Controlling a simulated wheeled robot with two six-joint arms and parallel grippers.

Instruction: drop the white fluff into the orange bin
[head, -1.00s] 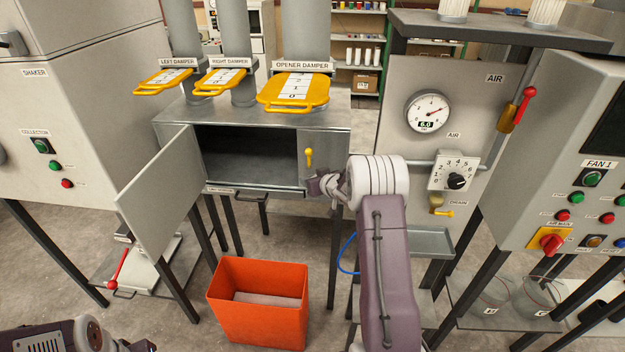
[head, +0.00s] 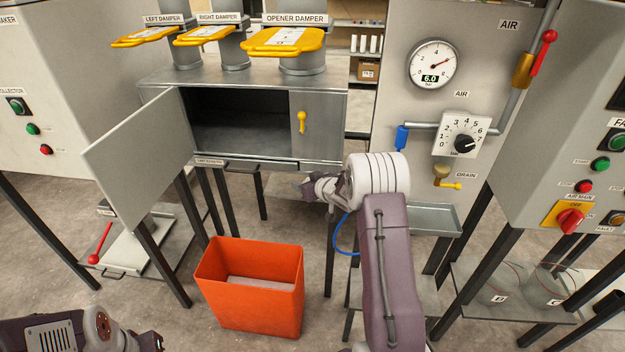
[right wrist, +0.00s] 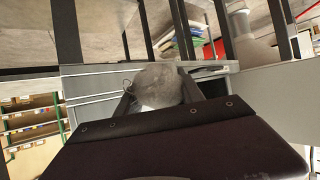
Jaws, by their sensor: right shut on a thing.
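The white fluff (right wrist: 157,86) is a rounded greyish-white clump between the fingers of my right gripper in the right wrist view. My right gripper (head: 310,187) is shut on it. In the head view this gripper is below the front edge of the open chamber, above and to the right of the orange bin (head: 250,304); the fluff cannot be made out there. The bin stands open on the floor with a pale layer inside. My left gripper (head: 150,342) shows only partly at the bottom left, and its jaws cannot be read.
The grey chamber (head: 315,137) has its door (head: 135,160) swung open to the left, with a dark interior. Dark table legs stand behind and beside the bin. An air panel (head: 400,95) with a gauge is at the right. The space above the bin is clear.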

